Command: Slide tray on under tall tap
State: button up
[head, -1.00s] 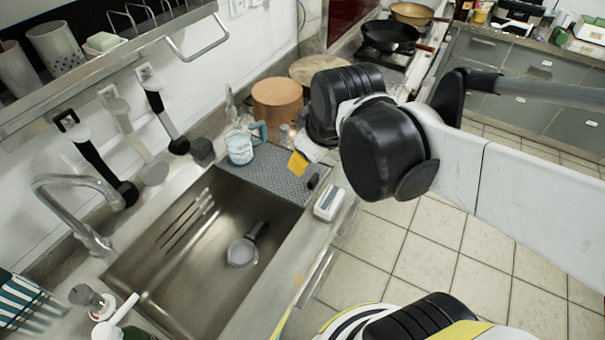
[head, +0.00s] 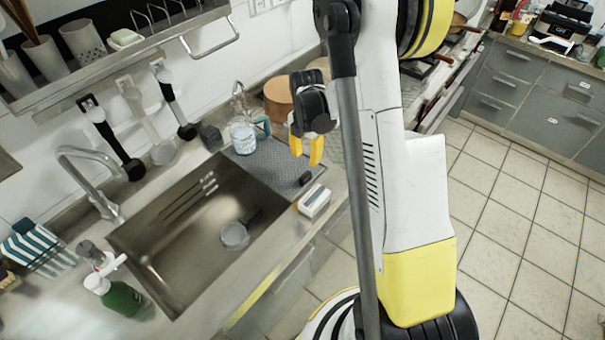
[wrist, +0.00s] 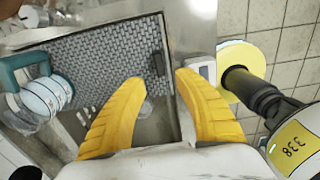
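The grey patterned tray (head: 262,160) lies across the right end of the steel sink (head: 165,235). It also fills the upper middle of the wrist view (wrist: 100,60). A small dark piece (head: 305,179) sits at its front right edge and shows between my fingertips in the wrist view (wrist: 157,63). The tall curved tap (head: 88,178) stands at the sink's left back. My gripper (head: 305,158) has yellow fingers pointing down over the tray's right part. The fingers are apart, with nothing held between them (wrist: 160,82). I cannot tell whether they touch the tray.
A white box (head: 314,201) is on the counter's front edge, near the tray. A round strainer (head: 235,235) lies in the sink. A green bottle (head: 120,296) stands at the front left.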

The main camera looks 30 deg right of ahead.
aim_at(305, 175)
notch_tip(305, 175, down, 10)
jog(key=b, duration=0.3)
jog(key=shift+r, duration=0.1)
grip_shut()
